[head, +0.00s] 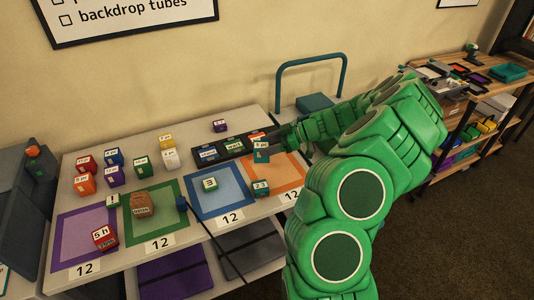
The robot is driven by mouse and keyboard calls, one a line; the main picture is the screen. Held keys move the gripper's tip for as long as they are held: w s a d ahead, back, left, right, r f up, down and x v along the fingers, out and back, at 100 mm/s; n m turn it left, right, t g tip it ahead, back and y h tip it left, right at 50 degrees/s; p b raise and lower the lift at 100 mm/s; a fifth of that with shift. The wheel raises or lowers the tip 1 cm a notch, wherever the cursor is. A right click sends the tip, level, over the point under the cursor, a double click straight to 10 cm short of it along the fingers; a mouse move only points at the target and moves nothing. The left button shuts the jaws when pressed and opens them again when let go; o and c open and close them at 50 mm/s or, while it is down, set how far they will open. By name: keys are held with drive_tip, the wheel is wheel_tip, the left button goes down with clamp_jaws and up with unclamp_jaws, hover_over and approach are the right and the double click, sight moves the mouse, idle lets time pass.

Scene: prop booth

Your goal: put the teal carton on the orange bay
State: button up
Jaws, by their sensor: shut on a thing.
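My gripper (272,142) is at the end of the green arm, coming in from the right. It is shut on a teal carton (262,156) with a white label, at the back left part of the orange bay (286,168). I cannot tell whether the carton touches the surface. A second teal block (261,189), marked 23, sits at the front left of the orange bay, by the blue bay's edge. My arm hides part of the area right of the orange bay.
The green bay (170,228) holds a brown block (142,204), and the purple bay (75,235) a red one (104,238). Several coloured blocks stand behind. A dark tray (222,157) lies behind the blue bay.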

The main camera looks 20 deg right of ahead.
drive_tip(key=shift+w+d+f, duration=0.15)
drive_tip(key=shift+w+f, duration=0.55)
drive_tip(key=shift+f, duration=0.15)
drive_tip(key=shift+w+d+f, duration=0.15)
drive_tip(key=shift+w+f, duration=0.5)
drive_tip(key=shift+f, duration=1.7)
drive_tip(key=shift+f, duration=0.1)
drive_tip(key=o, duration=1.1)
